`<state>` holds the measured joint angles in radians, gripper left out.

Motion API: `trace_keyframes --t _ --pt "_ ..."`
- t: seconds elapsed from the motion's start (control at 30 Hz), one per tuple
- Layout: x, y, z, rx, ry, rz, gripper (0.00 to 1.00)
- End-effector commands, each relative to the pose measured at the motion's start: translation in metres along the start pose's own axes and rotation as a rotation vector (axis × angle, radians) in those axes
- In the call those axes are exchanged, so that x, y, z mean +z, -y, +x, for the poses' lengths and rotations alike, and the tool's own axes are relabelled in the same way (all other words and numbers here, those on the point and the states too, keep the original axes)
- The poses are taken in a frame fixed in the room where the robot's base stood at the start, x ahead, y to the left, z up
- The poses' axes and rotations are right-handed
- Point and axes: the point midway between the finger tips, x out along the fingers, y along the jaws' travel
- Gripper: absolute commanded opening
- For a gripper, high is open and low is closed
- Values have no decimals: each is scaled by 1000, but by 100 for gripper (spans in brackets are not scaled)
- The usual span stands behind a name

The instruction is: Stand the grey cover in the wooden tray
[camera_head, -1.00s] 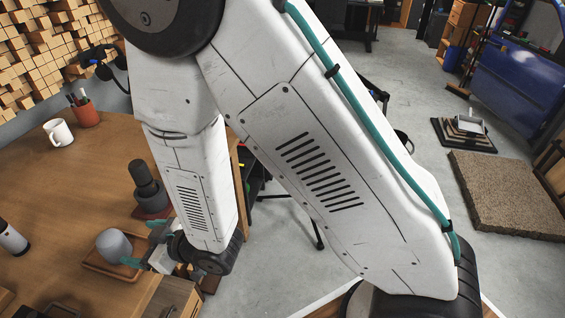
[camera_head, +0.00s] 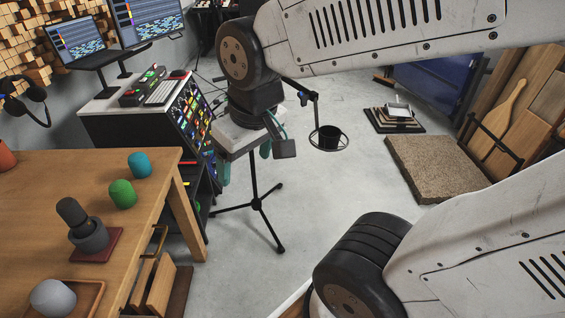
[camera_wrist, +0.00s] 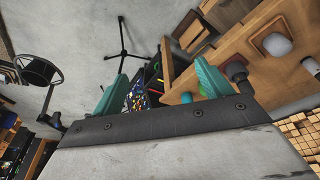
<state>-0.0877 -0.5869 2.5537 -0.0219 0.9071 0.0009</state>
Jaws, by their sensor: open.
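A light grey, round-topped cover (camera_head: 53,298) sits in the shallow wooden tray (camera_head: 97,296) at the lower left of the head view, dome upward; the picture's bottom edge cuts off its lower part. The cover (camera_wrist: 277,45) and the tray (camera_wrist: 262,33) also show at the upper right of the wrist view. My gripper (camera_head: 245,158) is beyond the table's right edge, over the floor, well apart from the cover and tray. In the wrist view my gripper (camera_wrist: 160,75) has its teal fingers spread with nothing between them.
On the wooden table (camera_head: 45,200) stand a blue cap (camera_head: 139,165), a green cap (camera_head: 122,194) and a dark grey piece (camera_head: 88,235) on a reddish mat. A black console (camera_head: 150,120) stands behind the table. A tripod (camera_head: 258,205) is on the floor below my gripper.

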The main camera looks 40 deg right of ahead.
Motion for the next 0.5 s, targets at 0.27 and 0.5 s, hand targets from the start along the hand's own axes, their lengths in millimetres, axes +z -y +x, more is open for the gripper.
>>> trace_keyframes --t 0.27,0.5 --pt "67 -14 -42 3 144 96 78" --pt "71 -14 -44 2 155 100 78"
